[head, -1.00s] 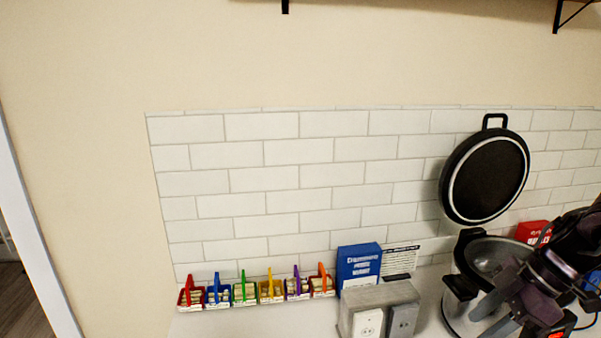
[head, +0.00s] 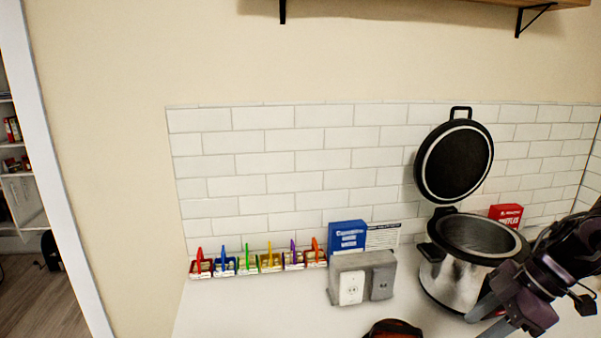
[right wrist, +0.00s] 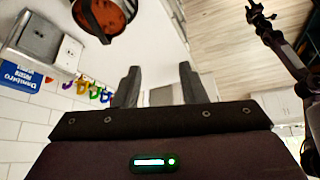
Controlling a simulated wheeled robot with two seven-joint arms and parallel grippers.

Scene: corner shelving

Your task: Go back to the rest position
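My right gripper (head: 490,314) is at the lower right of the head view, in front of the steel pot. In the right wrist view its two grey fingers (right wrist: 158,88) stand apart with nothing between them, so it is open and empty. A dark arm at the right of the right wrist view looks like my left arm; its end with the left gripper (right wrist: 259,14) is small, and I cannot tell its opening. The left gripper is outside the head view.
A steel pot (head: 455,285) stands open on the white counter (head: 240,315), its dark lid (head: 454,162) upright behind. A grey outlet box (head: 349,288), blue box (head: 346,237), red box (head: 507,215) and several colourful clips (head: 270,259) line the wall. A dark-rimmed reddish object (head: 393,329) is at the front.

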